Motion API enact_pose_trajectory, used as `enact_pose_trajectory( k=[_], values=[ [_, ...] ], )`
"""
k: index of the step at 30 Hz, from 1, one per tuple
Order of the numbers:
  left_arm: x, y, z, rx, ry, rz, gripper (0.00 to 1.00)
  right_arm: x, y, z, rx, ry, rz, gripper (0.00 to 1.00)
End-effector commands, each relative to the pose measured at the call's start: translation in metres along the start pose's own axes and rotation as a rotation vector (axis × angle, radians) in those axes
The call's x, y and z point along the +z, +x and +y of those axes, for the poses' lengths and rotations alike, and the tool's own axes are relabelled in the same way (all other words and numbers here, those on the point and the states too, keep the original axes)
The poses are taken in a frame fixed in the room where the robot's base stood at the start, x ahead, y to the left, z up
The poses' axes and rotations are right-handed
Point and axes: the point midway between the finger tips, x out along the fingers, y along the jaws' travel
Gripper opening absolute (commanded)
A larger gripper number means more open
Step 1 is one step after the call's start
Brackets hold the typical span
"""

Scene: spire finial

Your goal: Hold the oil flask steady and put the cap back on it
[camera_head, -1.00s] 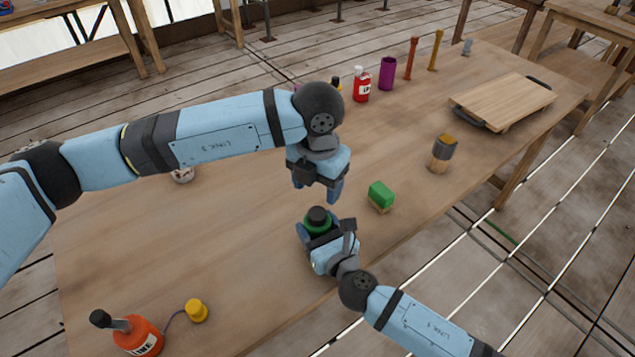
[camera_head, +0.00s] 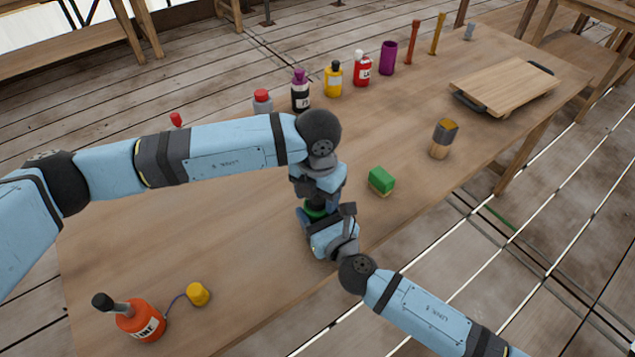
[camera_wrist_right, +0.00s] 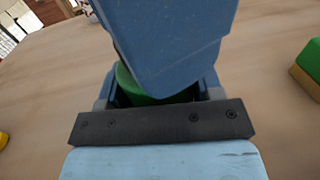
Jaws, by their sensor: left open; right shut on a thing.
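A green flask (camera_head: 315,211) with a dark top (camera_head: 318,200) stands near the table's front edge; its label, if any, is hidden. My right gripper (camera_head: 315,219) is shut around its body. My left gripper (camera_head: 318,193) is open and points down right over the dark top, its fingers around or beside it; I cannot tell if they touch. In the right wrist view the green flask (camera_wrist_right: 140,88) is mostly covered by my left gripper (camera_wrist_right: 175,45). Whether the dark top is a cap or a bare neck is unclear.
A green and tan block (camera_head: 381,180) sits right of the flask. A brush-like item (camera_head: 443,139), several bottles and a cutting board (camera_head: 503,85) stand farther off.

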Motion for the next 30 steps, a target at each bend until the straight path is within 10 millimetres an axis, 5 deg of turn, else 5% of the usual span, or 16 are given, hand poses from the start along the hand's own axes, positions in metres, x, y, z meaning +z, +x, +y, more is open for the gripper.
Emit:
enact_pose_trajectory(
  k=[10, 16, 26, 27, 30],
  values=[
    [-0.0002, 0.0037, -0.0003, 0.0, 0.001, 0.0, 0.61, -0.0001, 0.0, 0.0, 0.0, 0.0, 0.0, 0.0],
    [-0.0002, 0.0036, -0.0003, 0.0, 0.001, 0.0, 0.15, -0.0001, 0.0, 0.0, 0.0, 0.0, 0.0, 0.0],
    [-0.0002, 0.0035, -0.0003, 0.0, 0.01, 0.0, 0.12, -0.0001, 0.0, 0.0, 0.0, 0.0, 0.0, 0.0],
    [-0.0002, 0.0035, -0.0003, 0.0, 0.01, 0.0, 0.47, -0.0001, 0.0, 0.0, 0.0, 0.0, 0.0, 0.0],
    [-0.0002, 0.0035, -0.0003, 0.0, 0.01, 0.0, 0.7, -0.0001, 0.0, 0.0, 0.0, 0.0, 0.0, 0.0]
  ],
)
